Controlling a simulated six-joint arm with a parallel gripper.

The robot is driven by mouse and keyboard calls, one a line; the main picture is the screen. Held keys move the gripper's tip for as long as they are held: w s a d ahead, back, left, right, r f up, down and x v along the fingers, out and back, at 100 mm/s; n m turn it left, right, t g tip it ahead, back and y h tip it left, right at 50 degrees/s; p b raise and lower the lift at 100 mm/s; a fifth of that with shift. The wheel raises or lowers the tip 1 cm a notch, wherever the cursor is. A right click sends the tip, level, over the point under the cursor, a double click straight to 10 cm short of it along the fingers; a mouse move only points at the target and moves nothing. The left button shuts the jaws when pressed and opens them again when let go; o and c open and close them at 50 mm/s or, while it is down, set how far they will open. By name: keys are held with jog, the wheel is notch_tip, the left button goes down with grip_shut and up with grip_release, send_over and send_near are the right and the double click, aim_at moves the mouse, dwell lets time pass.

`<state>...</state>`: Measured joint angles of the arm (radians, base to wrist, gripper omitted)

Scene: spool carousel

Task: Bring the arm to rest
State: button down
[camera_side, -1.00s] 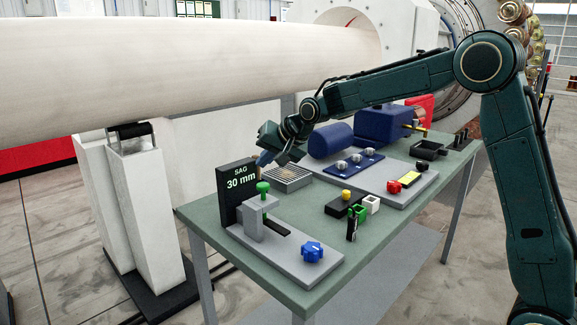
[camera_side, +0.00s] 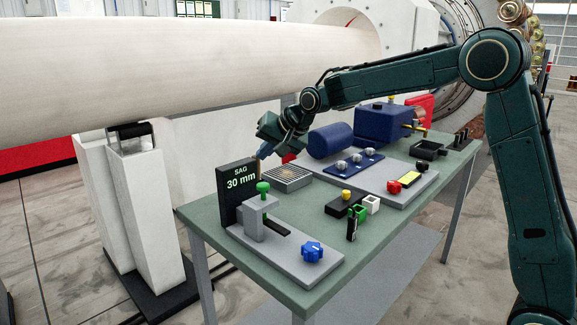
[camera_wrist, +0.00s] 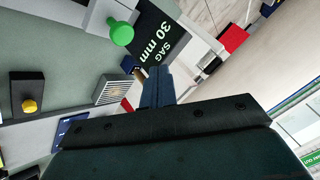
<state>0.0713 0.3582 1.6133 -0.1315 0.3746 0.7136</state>
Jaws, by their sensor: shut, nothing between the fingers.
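My arm reaches over the green bench from the right in the side view. My gripper (camera_side: 264,153) hangs in the air behind the black SAG display (camera_side: 237,190), which reads 30 mm, and near the grey grated box (camera_side: 287,178). In the wrist view my gripper's fingers (camera_wrist: 158,75) are together and hold nothing. The display also shows there (camera_wrist: 165,38), just beyond the fingertips. In the side view the fingertips are small and partly lost against the background.
A grey fixture with a green knob (camera_side: 263,187) and a blue knob (camera_side: 312,251) stands at the bench's near end. A blue motor (camera_side: 383,121) and blue cylinder (camera_side: 331,140) stand at the back. A large pale pipe (camera_side: 180,75) runs behind the bench.

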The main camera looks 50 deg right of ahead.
jog(key=s+r+n, duration=0.2)
jog(key=s+r, duration=0.2)
jog(key=s, duration=0.6)
jog(key=s+f+n+g, duration=0.1)
jog(key=s+f+n, duration=0.1)
jog(key=s, duration=1.4)
jog(key=s+a+f+n+g+h, duration=0.1)
jog(key=s+f+n+g, duration=0.1)
jog(key=s, duration=1.4)
jog(key=shift+f+n+g, duration=0.3)
jog(key=shift+f+n, duration=0.45)
jog(key=shift+n, duration=0.15)
